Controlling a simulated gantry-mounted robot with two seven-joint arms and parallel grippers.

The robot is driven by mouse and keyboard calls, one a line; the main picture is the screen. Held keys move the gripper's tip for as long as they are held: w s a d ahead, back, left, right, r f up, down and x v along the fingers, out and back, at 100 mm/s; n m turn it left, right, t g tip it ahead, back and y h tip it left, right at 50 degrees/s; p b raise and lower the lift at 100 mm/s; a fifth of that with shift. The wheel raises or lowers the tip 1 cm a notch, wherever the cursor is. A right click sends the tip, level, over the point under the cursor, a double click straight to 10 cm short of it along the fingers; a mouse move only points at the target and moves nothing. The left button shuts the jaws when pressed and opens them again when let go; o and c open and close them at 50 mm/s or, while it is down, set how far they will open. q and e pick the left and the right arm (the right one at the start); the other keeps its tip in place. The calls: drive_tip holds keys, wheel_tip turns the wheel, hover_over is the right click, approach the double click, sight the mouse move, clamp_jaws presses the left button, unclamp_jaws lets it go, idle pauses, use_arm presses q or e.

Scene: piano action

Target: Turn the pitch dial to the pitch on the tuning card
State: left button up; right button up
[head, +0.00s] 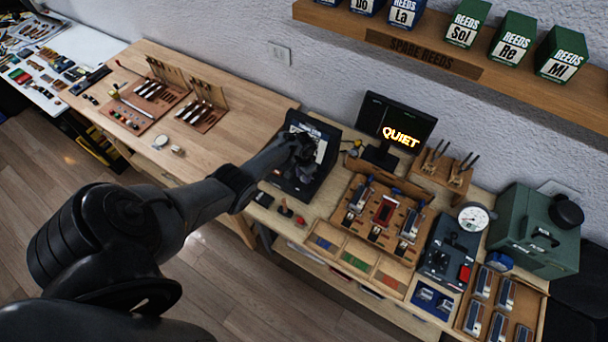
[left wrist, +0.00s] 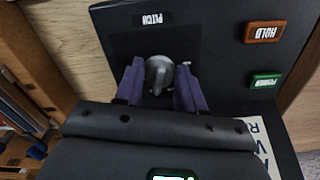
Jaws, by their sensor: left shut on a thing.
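The pitch dial (left wrist: 158,72) is a grey round knob with a raised grip on a black panel, below an upside-down PITCH label (left wrist: 152,19) in the left wrist view. My left gripper (left wrist: 160,88) has its two purple fingers on either side of the dial and is shut on it. In the head view, my left gripper (head: 304,160) is over the black device (head: 286,184) at the bench's left-middle and hides the dial. A pale card or label (left wrist: 264,150) with partly hidden black letters shows at the lower right in the wrist view; I cannot read a pitch. My right gripper is not in view.
An orange HOLD button (left wrist: 265,31) and a green POWER button (left wrist: 266,81) are to the right of the dial. A black screen (head: 374,121) reading QUIET stands behind the wooden reed rack (head: 345,222). A green case (head: 535,230) stands far right.

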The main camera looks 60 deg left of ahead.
sight(303, 176)
use_arm(q)
drive_tip(key=shift+m, duration=0.4)
drive_tip(key=o, duration=1)
drive_tip(key=shift+r+p, duration=0.3)
drive_tip(key=shift+r, duration=0.2)
drive_tip(key=shift+r+p, duration=1.7)
drive_tip(key=shift+r, duration=3.2)
drive_tip(key=shift+s, duration=0.1)
